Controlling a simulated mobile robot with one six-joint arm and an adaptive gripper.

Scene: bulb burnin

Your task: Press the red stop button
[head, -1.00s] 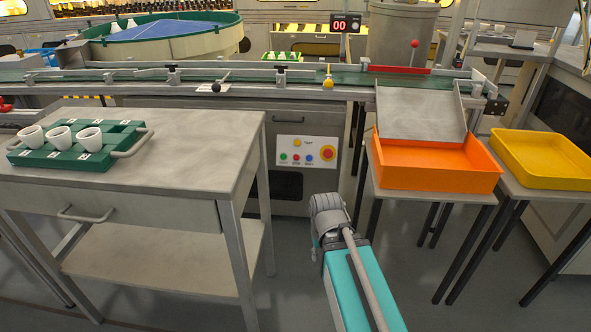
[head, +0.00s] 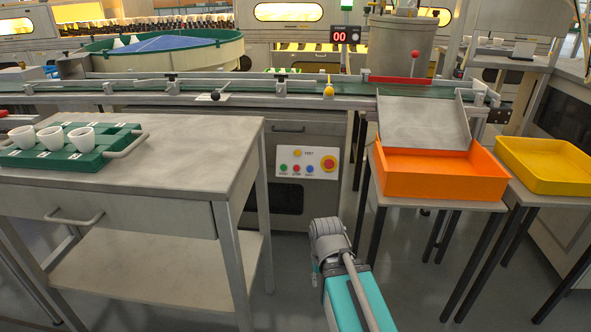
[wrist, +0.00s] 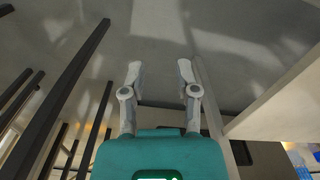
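A white control panel (head: 307,162) is on the front of the machine under the conveyor. Its lower row has a small green button (head: 283,168), a small red button (head: 297,169) and a blue button (head: 310,169), with a yellow one (head: 297,153) above. A larger red mushroom button on a yellow surround (head: 328,164) sits at the panel's right. The small labels are too blurred to read surely. My gripper is low in front of the panel, apart from it; its fingers are hidden in the head view. The wrist view shows my gripper (wrist: 160,70) open and empty, facing the floor.
A metal table (head: 185,160) with a green tray (head: 90,160) of white cups stands left of the panel. An orange bin (head: 440,187) on a stand is at the right, beside a yellow tray (head: 545,180). Floor between table and stand is clear.

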